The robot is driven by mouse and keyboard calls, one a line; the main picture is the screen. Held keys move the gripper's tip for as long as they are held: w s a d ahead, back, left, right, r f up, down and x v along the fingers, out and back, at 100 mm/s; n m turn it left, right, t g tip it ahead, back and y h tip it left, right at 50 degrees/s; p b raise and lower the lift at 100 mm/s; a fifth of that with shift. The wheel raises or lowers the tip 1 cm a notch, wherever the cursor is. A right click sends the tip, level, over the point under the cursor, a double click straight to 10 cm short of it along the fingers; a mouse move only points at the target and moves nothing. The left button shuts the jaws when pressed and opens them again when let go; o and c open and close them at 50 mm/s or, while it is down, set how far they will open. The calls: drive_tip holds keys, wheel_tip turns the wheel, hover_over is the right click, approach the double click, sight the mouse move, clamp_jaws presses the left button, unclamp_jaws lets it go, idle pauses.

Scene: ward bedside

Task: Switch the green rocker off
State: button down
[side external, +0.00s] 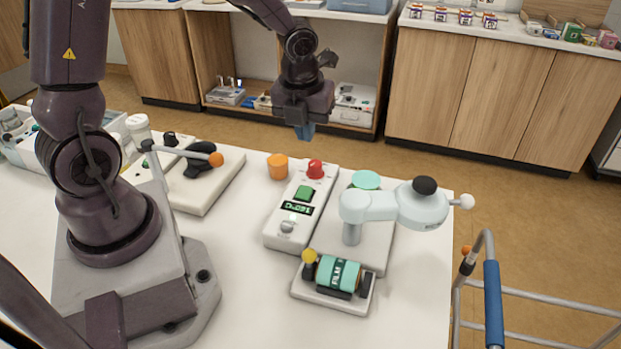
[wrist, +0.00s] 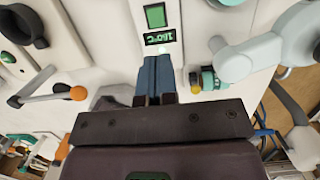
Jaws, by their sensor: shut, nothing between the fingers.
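The green rocker (side external: 304,193) is a square switch on a white control box (side external: 272,240). It sits between a red knob (side external: 315,169) and a small display with green characters (side external: 297,208). The rocker also shows at the top of the wrist view (wrist: 155,16), with the display (wrist: 159,37) just below it. I cannot tell which way the rocker is tilted. My gripper (side external: 304,132) is shut and empty, held above the box and clear of it. In the wrist view its blue fingertips (wrist: 156,62) appear just below the display and hide part of the box.
A pale stand with a round arm and black knob (side external: 424,186) rises close right of the box. A teal film roll on a white base (side external: 338,273) is in front. An orange cylinder (side external: 278,166) and a lever with an orange ball (side external: 215,159) are to the left.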

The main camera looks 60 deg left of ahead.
sight(311, 187)
drive_tip(key=shift+f, duration=0.1)
idle(0.3)
drive_tip(key=f, duration=0.4)
drive_tip(key=w+a+f, duration=0.1)
drive_tip(key=f, duration=0.4)
drive_tip(key=w+a+f, duration=0.1)
drive_tip(key=f, duration=0.3)
drive_tip(key=shift+f, duration=0.3)
drive_tip(key=shift+f, duration=0.1)
